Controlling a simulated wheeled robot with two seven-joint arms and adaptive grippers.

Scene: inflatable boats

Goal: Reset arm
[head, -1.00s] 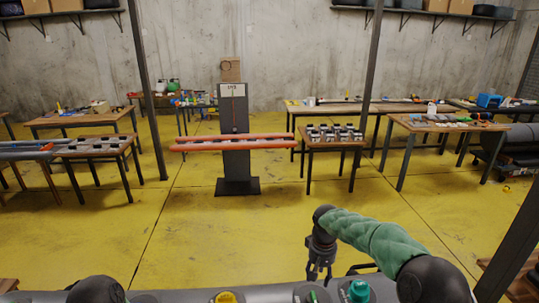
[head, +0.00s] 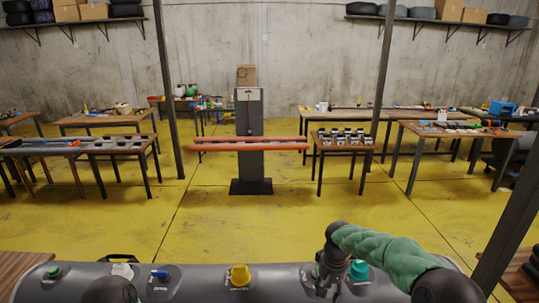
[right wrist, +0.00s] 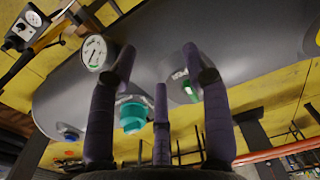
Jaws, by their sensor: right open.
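My right arm comes in from the right with a green padded sleeve. Its gripper (head: 330,280) hangs down over the grey inflatable tube (head: 200,285), between the yellow valve cap (head: 239,275) and the teal valve cap (head: 359,270). In the right wrist view the gripper's dark fingers (right wrist: 158,95) are spread and hold nothing. Beyond them are the teal cap (right wrist: 132,116), a valve with a green centre (right wrist: 190,85) and a round gauge (right wrist: 95,53) on the grey tube. My left gripper is not in view.
Green (head: 54,271), white (head: 122,270) and blue (head: 160,274) fittings sit on the tube's left part. A dark stand (head: 250,170) with orange bars (head: 250,147) stands ahead. Tables with parts line the back. Yellow floor (head: 270,220) between is clear.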

